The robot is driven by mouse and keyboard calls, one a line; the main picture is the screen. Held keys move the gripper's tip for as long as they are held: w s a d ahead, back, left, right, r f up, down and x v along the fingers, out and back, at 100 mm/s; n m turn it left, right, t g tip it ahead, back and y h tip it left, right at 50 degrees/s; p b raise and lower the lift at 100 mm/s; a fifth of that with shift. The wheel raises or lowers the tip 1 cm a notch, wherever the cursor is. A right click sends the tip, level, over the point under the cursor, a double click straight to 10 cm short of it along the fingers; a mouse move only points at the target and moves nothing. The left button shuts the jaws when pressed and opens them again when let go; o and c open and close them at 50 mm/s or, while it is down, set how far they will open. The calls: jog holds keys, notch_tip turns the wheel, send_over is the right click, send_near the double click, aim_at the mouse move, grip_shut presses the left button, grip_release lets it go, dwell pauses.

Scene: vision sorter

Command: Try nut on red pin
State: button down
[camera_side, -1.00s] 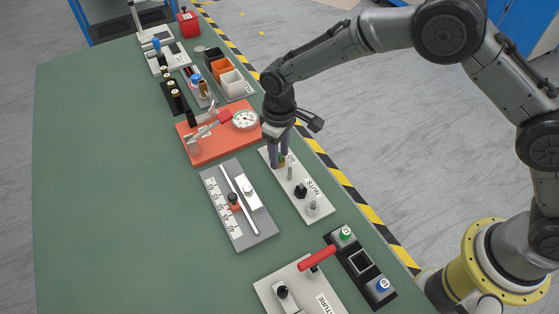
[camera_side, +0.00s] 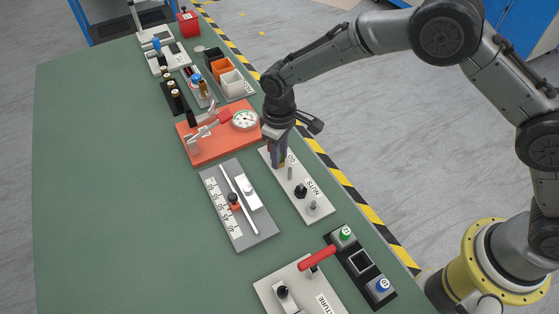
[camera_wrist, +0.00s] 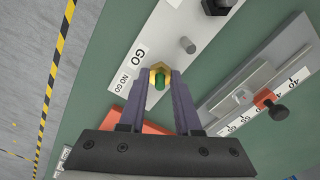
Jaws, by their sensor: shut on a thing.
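My gripper (camera_wrist: 161,80) is shut on a brass-coloured hex nut (camera_wrist: 160,67), held between the tips of its two purple fingers. A green pin (camera_wrist: 158,83) shows at the nut's opening; the nut seems to be around it, but how far down it sits I cannot tell. In the side view my gripper (camera_side: 280,164) points down at the far end of the light plate marked NUTS (camera_side: 321,205), and its fingers mostly cover the nut. The red pin is not clearly visible; the NO GO label (camera_wrist: 127,76) shows beside the GO label in the wrist view.
A bare grey pin (camera_side: 290,173) stands close to my gripper, with a black nut (camera_side: 300,191) farther along the plate. The orange gauge plate (camera_side: 205,155) is just left. A grey scale fixture (camera_side: 262,232) lies nearby. Open green table is at left.

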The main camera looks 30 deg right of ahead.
jog(key=shift+r, duration=0.2)
jog(key=shift+r, duration=1.05)
jog(key=shift+r, duration=0.1)
jog(key=shift+r, duration=1.1)
jog(key=w+r, duration=0.4)
jog(key=w, duration=0.1)
jog(key=shift+r, duration=0.4)
jog(key=shift+f, duration=2.55)
jog(key=shift+f, duration=0.4)
jog(key=shift+r, duration=0.1)
